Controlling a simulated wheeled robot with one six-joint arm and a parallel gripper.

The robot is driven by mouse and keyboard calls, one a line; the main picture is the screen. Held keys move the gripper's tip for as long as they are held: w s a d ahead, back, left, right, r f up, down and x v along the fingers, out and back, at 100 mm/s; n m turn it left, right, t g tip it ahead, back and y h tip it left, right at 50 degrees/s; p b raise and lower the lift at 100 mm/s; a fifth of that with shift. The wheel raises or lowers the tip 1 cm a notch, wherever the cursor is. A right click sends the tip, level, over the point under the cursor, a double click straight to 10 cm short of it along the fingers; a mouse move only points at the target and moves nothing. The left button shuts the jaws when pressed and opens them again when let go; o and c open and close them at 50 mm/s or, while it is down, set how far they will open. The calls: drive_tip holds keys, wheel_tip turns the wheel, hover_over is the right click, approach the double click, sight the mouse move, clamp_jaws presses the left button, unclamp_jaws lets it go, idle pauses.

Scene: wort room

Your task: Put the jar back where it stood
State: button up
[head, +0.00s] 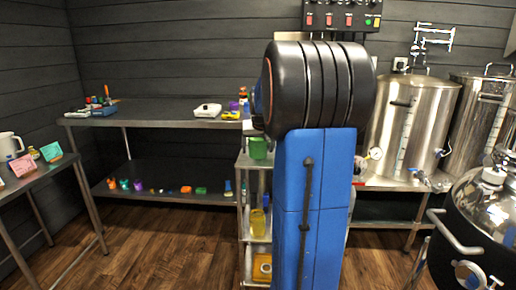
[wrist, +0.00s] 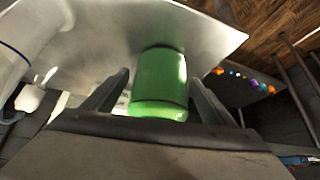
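A green jar (wrist: 160,85) stands between the two fingers of my gripper (wrist: 159,78) in the wrist view, on a bare metal shelf top (wrist: 205,32). That view looks turned over, with the floor at its top. The fingers lie on either side of the jar with a narrow gap showing at each side, so the gripper looks open around it. In the head view a green jar (head: 259,148) shows at the top of a narrow metal rack (head: 243,160), just left of my blue arm. My gripper is hidden behind my arm there.
A white jug (wrist: 20,50) stands close by at the left in the wrist view. A long metal bench (head: 160,117) with tools and small items stands at the back left. A yellow container (head: 258,222) is lower on the rack. Steel tanks (head: 408,120) stand right.

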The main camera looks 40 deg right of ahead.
drive_tip(key=v, duration=1.2)
drive_tip(key=s+a+f+n+y, duration=0.1)
drive_tip(key=s+a+f+n, duration=0.15)
drive_tip(key=a, duration=1.05)
drive_tip(key=s+a+f+n+y, duration=0.1)
drive_tip(key=s+a+f+n, duration=0.1)
drive_tip(key=s+a+f, duration=0.6)
drive_tip(key=s+a+f+n+y, duration=0.2)
drive_tip(key=s+a+f, duration=0.6)
drive_tip(key=s+a, duration=0.6)
drive_tip(key=shift+a+n, duration=0.55)
drive_tip(key=shift+a, duration=0.6)
